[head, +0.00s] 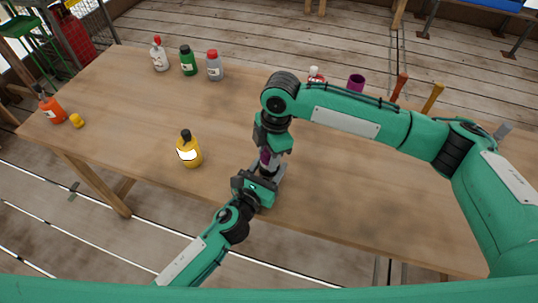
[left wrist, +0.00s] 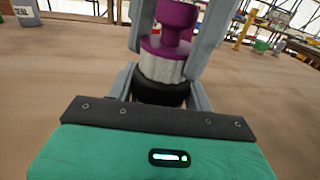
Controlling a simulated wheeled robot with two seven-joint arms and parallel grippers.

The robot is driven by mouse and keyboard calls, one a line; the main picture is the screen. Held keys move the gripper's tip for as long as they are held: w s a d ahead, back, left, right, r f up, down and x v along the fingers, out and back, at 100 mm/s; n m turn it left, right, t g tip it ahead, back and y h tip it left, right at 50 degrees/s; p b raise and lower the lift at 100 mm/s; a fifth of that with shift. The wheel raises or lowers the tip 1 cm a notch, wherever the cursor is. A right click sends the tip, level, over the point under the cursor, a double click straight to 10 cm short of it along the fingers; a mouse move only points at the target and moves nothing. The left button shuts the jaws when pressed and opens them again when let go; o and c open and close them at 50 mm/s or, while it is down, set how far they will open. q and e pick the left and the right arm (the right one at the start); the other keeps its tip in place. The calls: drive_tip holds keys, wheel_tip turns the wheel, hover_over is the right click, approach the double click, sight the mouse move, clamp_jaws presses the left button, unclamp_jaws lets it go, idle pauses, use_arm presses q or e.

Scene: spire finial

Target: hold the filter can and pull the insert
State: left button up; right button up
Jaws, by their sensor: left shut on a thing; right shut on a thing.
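The filter can, a pale grey cylinder (left wrist: 165,68) with a black lower part, stands upright on the table in the left wrist view. The purple insert (left wrist: 175,22) sits at its top, with a wide collar and a narrower neck. My left gripper (head: 264,178) is shut on the can low down, its fingers on either side of the black part. My right gripper (head: 267,155) comes down from above and is shut on the purple insert. In the head view the grippers hide most of the can, and only a bit of purple shows.
A yellow bottle (head: 189,151) stands left of my grippers on the wooden table (head: 350,190). Several bottles stand along the far left edge. A purple cup-like piece (head: 356,83) and red and yellow upright things stand behind my right arm.

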use_arm(q)
drive_tip(key=o, duration=1.1)
use_arm(e)
wheel_tip(320, 180, up, 13)
use_arm(q)
drive_tip(key=v, duration=1.2)
drive_tip(key=shift+a, duration=0.1)
